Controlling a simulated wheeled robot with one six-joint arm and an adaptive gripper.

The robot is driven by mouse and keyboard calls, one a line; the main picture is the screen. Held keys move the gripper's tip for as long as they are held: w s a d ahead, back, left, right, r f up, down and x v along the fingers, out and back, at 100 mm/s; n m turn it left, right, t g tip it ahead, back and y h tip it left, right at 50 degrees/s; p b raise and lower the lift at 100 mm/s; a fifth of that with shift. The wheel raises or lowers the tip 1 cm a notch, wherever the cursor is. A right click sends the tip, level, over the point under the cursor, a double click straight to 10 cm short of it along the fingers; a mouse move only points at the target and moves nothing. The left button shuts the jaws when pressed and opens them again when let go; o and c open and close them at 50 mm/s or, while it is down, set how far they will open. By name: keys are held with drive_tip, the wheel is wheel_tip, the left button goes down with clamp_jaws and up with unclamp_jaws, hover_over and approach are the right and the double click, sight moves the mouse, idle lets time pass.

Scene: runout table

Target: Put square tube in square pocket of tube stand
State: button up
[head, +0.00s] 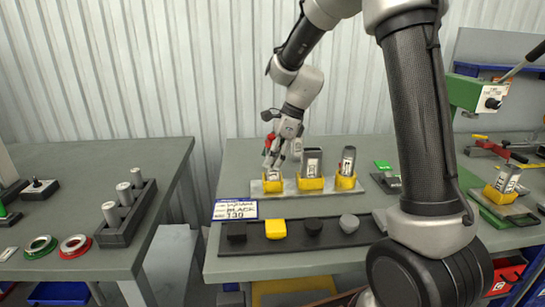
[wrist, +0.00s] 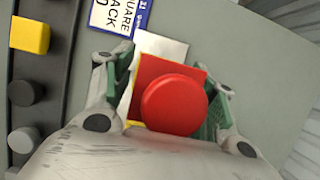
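The tube stand (head: 286,187) is a pale plate with three yellow pockets on the table. A narrow gap shows beside the left pad, so the fingers look open. The contact at the right pad is unclear.
In front, a dark tray (head: 262,245) holds black, yellow and grey plugs. A printed card (head: 235,210) lies left of the stand. Bare table (head: 243,158) shows behind the stand.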

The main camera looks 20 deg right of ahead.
drive_tip(key=w+v, duration=0.1)
drive_tip(key=v, duration=1)
drive_tip(key=s+d+r+n+h, duration=0.1)
drive_tip(key=s+d+r+n, duration=0.3)
drive_tip(key=s, duration=0.5)
drive_tip(key=s+d+f+n+t+h, duration=0.1)
drive_tip(key=s+d+n, duration=0.2)
drive_tip(key=s+n, duration=0.5)
drive_tip(key=s+d+f+n+t+h, duration=0.1)
drive_tip(key=s+d+n+t+h, duration=0.1)
drive_tip(key=s+n, duration=0.6)
drive_tip(key=s+d, duration=0.1)
drive_tip(key=s, duration=0.3)
drive_tip(key=shift+d+f, duration=0.25)
drive_tip(key=shift+d, duration=0.15)
